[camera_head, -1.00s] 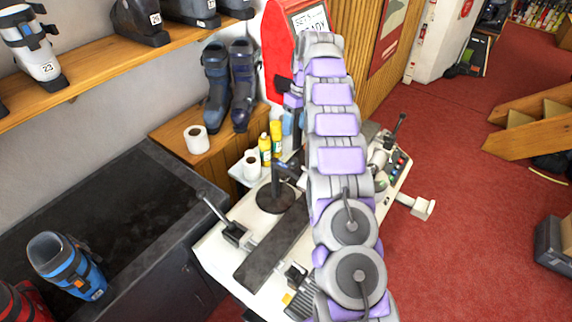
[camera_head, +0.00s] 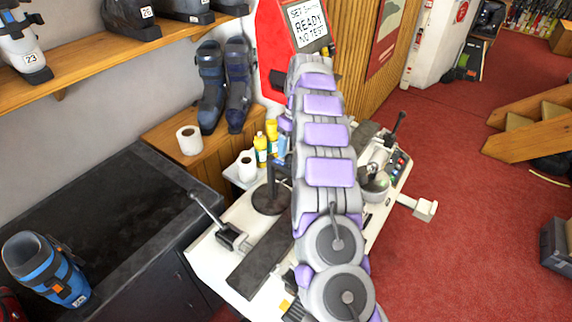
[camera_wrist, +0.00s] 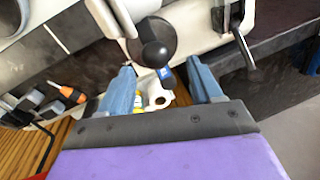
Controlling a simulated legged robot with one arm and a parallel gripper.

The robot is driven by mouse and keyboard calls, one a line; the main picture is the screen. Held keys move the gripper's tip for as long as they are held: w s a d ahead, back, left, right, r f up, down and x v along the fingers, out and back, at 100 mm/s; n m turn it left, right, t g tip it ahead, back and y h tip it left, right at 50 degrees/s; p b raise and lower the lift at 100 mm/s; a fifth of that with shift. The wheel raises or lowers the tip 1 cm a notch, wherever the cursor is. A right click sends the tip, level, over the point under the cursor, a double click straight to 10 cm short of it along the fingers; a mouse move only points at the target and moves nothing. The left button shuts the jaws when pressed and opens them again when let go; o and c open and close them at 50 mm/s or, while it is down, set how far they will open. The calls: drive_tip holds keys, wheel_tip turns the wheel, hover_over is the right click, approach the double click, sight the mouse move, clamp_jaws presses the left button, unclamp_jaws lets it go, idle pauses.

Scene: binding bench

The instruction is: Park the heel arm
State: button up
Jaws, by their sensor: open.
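A dark upright post on a round base (camera_head: 270,198) stands on the white bench, left of my arm. In the wrist view a black knob with a blue tag (camera_wrist: 156,54) shows above a dark round base (camera_wrist: 140,36); I cannot tell for certain that this is the heel arm. My gripper (camera_wrist: 159,66) is open, its two blue fingers apart on either side of the knob's lower part in the picture, with nothing gripped. I cannot tell the depth between them. In the head view my own arm hides the gripper.
A lever (camera_head: 207,212) sticks up at the bench's left edge. Yellow bottles (camera_head: 262,148) and a paper roll (camera_head: 246,168) stand behind the post. A second lever (camera_head: 396,125) stands right. An orange screwdriver (camera_wrist: 70,93) lies in the wrist view.

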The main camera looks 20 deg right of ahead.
sight(289, 162)
drive_tip(key=f, duration=0.4)
drive_tip(key=shift+s+d+f, duration=0.15)
drive_tip(key=shift+s+d, duration=0.05)
drive_tip(key=shift+d, duration=0.15)
drive_tip(key=shift+s+a+f, duration=0.1)
drive_tip(key=shift+a+f, duration=0.25)
drive_tip(key=shift+f, duration=0.25)
drive_tip(key=shift+a+f, duration=0.35)
drive_tip(key=shift+f, duration=0.2)
drive_tip(key=shift+a+f, duration=0.15)
drive_tip(key=shift+a, duration=0.15)
drive_tip(key=shift+d, duration=0.4)
drive_tip(key=shift+c, duration=0.5)
drive_tip(key=shift+d, duration=0.2)
drive_tip(key=c, duration=0.3)
drive_tip(key=shift+a, duration=0.3)
drive_tip(key=c, duration=0.4)
clamp_jaws()
